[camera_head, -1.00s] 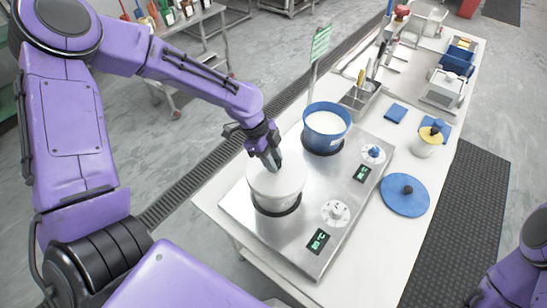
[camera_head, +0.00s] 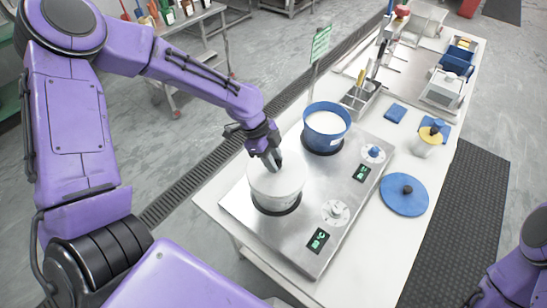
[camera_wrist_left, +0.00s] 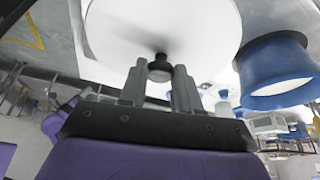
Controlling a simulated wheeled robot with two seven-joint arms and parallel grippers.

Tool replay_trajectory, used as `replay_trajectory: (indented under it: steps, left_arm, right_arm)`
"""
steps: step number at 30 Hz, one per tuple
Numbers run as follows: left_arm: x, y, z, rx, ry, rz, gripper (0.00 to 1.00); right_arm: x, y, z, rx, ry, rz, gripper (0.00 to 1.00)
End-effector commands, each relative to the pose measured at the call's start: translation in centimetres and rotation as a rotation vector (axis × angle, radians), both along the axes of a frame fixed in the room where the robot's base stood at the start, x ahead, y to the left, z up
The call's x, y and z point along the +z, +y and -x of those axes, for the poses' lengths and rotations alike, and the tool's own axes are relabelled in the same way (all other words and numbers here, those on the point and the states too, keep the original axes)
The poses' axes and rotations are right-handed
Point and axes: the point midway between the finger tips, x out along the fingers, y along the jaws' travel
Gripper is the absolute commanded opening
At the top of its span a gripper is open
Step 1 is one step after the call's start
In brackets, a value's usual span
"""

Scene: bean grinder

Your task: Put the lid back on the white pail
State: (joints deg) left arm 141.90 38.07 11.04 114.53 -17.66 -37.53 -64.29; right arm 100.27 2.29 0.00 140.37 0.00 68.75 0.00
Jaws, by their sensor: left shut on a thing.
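The white pail (camera_head: 277,200) stands on the near burner of the steel hot plate. Its white lid (camera_head: 286,181) lies level over the mouth and hides the inside. I cannot tell whether the rim is fully seated. My left gripper (camera_head: 273,162) comes down on the lid's middle from the upper left. In the left wrist view the lid (camera_wrist_left: 165,25) fills the top, and my left gripper (camera_wrist_left: 160,72) is shut on its dark knob (camera_wrist_left: 160,66). Part of my right arm shows at the lower right; its gripper is out of view.
An open blue pail (camera_head: 327,126) with white contents stands on the far burner. A blue lid (camera_head: 404,194) lies on the table to the right.

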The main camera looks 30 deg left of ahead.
Motion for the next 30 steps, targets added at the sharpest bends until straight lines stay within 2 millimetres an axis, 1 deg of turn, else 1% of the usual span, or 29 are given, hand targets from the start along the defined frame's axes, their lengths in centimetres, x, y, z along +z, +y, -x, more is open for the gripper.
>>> replay_trajectory:
  steps: [24, 25, 26, 27, 28, 30]
  left_arm:
    - [-0.21, -0.01, 0.01, -0.001, 0.000, 0.000, 0.01]
    - [-0.20, -0.01, 0.01, -0.001, 0.000, 0.000, 0.35]
    - [-0.20, -0.01, 0.01, -0.001, 0.000, 0.000, 0.45]
    - [-0.21, -0.01, 0.01, -0.001, 0.000, 0.000, 0.58]
    - [-0.21, -0.01, 0.01, 0.000, 0.000, 0.000, 0.62]
    - [-0.21, -0.01, 0.01, 0.000, 0.000, 0.000, 0.62]
  right_arm:
    - [0.16, 0.00, 0.00, 0.000, 0.000, 0.000, 0.43]
    - [0.16, 0.00, 0.00, 0.000, 0.000, 0.000, 0.43]
    - [0.16, 0.00, 0.00, 0.000, 0.000, 0.000, 0.43]
    - [0.16, 0.00, 0.00, 0.000, 0.000, 0.000, 0.43]
    - [0.16, 0.00, 0.00, 0.000, 0.000, 0.000, 0.43]
    - [0.16, 0.00, 0.00, 0.000, 0.000, 0.000, 0.43]
